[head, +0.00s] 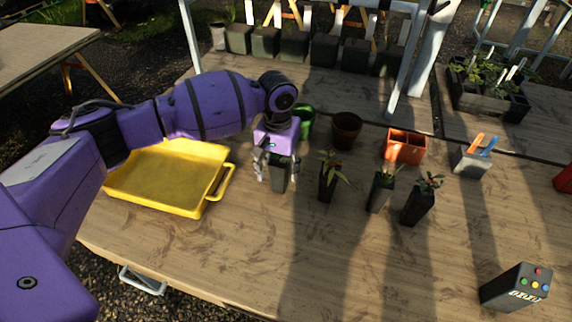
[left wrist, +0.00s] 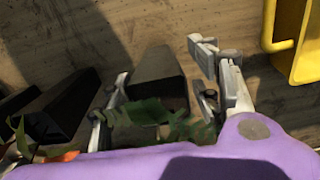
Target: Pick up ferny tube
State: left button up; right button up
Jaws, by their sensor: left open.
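My left gripper (head: 276,173) points down over a dark tapered tube (head: 279,181) on the wooden table, the leftmost of the row. In the left wrist view the open fingers (left wrist: 165,66) stand on either side of this grey-black tube (left wrist: 160,76). Green ferny leaves (left wrist: 150,113) spread from its top near the palm. I cannot tell whether a finger touches it. In the head view the gripper hides the leaves. To the right stand other planted tubes: one with long leaves (head: 327,180), a smaller one (head: 380,194) and one with reddish leaves (head: 418,207). My right gripper is out of view.
A yellow tray (head: 150,197) lies left of the gripper. Behind the tubes are a green pot (head: 307,121), a brown pot (head: 346,131) and an orange container (head: 404,147). A grey label holder (head: 470,162) and a button box (head: 514,288) stand right. The front table is clear.

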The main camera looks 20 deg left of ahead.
aim_at(279, 176)
pick_arm(q)
notch_tip(279, 176, down, 3)
jog(key=shift+f, duration=0.2)
jog(key=shift+c, duration=0.3)
jog(key=c, duration=1.3)
